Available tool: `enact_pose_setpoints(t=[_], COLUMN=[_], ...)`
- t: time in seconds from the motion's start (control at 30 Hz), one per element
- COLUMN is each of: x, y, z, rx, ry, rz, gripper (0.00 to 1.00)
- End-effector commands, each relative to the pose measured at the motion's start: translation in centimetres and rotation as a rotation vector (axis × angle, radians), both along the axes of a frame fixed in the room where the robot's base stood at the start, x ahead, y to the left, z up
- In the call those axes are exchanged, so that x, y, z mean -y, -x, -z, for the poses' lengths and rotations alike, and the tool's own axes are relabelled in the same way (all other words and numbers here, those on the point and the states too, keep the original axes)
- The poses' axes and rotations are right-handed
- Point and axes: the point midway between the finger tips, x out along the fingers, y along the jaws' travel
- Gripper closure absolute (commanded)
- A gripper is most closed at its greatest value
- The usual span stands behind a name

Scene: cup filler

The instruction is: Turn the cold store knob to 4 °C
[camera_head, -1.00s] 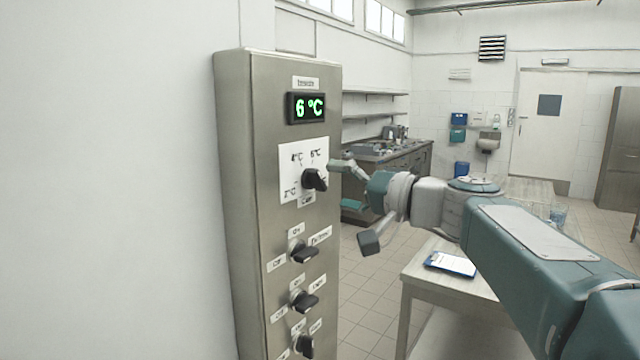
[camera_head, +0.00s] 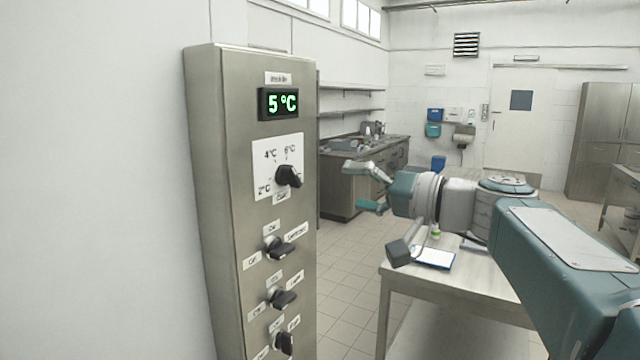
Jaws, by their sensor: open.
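The cold store knob (camera_head: 288,176) is a black knob on a white dial plate (camera_head: 265,168) marked 2, 4 and 6 °C, high on a steel control panel (camera_head: 217,200). The green display (camera_head: 279,103) above it reads 5 °C. The exact mark the knob points at is hard to tell. My gripper (camera_head: 352,188) is open and empty to the right of the knob, clearly apart from it, its fingers facing the panel.
Several more black knobs sit below the dial, the nearest one (camera_head: 279,248) with labels around it. A table (camera_head: 480,277) with a clipboard (camera_head: 434,257) stands beneath my arm. A counter (camera_head: 345,185) with shelves is behind. The floor between panel and table is clear.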

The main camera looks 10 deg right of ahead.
Motion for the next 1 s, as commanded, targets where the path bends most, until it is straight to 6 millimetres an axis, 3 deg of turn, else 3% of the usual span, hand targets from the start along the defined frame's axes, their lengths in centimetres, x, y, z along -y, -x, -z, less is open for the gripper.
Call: enact_pose_setpoints(t=[0.6,1.0], x=[-7.5,-8.4], y=[-5.8,-6.6], z=[0.0,0.0], rx=[-0.002,-0.002], ry=[-0.002,-0.002], rz=[-0.004,0.0], gripper=[0.0,0.0])
